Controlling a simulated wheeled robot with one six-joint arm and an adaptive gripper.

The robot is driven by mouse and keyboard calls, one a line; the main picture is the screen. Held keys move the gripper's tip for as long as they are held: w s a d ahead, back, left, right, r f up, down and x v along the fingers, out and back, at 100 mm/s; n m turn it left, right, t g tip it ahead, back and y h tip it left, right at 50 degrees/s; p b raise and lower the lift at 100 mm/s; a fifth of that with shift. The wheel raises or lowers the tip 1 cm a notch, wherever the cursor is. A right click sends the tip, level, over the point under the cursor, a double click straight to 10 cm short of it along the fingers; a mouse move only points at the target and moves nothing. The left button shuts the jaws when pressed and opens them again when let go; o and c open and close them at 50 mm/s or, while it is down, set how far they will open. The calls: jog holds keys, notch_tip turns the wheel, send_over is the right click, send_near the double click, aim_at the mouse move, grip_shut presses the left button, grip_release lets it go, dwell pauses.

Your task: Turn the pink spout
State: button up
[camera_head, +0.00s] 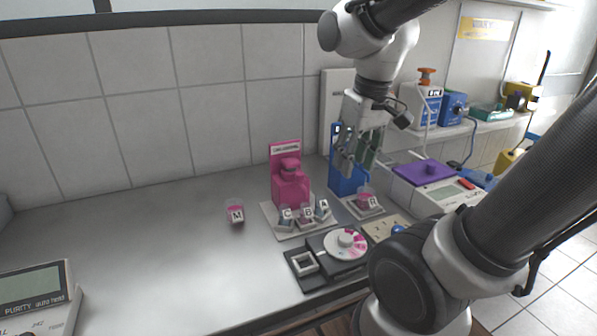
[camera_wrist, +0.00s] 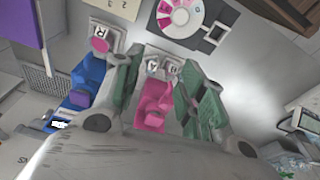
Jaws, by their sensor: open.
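The pink dispenser (camera_head: 290,180) stands on a pale base against the tiled wall, with its spout (camera_head: 290,168) near the top front. In the wrist view the pink dispenser (camera_wrist: 154,103) lies between my finger pads, seen from above. My gripper (camera_head: 352,165) is open and empty, up and to the right of the pink dispenser, in front of the blue one. It also shows in the wrist view (camera_wrist: 163,75). I cannot tell how far it is above the spout.
A blue dispenser (camera_head: 345,178) stands right of the pink one, with cup R (camera_head: 366,197) before it. Small cups C (camera_head: 287,217), B (camera_head: 307,213) and A (camera_head: 322,208) sit before the pink dispenser. Cup M (camera_head: 236,212) stands left. A dial (camera_head: 345,244) is in front.

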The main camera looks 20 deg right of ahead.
jog(key=n+g, duration=0.1)
jog(key=g, duration=0.1)
send_over(299, 173)
jog(key=s, duration=0.2)
jog(key=shift+s+d+f, duration=0.1)
jog(key=shift+d+f, duration=0.1)
jog(key=shift+f, duration=0.4)
jog(key=shift+s+d+f, duration=0.1)
jog(key=shift+d+f, duration=0.05)
jog(key=shift+f, duration=0.45)
jog(key=w, duration=0.1)
jog(key=w+r, duration=0.1)
jog(key=shift+w+a+r+n, duration=0.1)
jog(key=shift+w+a+n, duration=0.2)
jog(key=shift+w+a, duration=0.05)
jog(key=shift+s+f, duration=0.2)
jog(key=shift+f, duration=0.15)
notch_tip(299, 173, down, 7)
jog(key=shift+r, duration=0.1)
grip_shut()
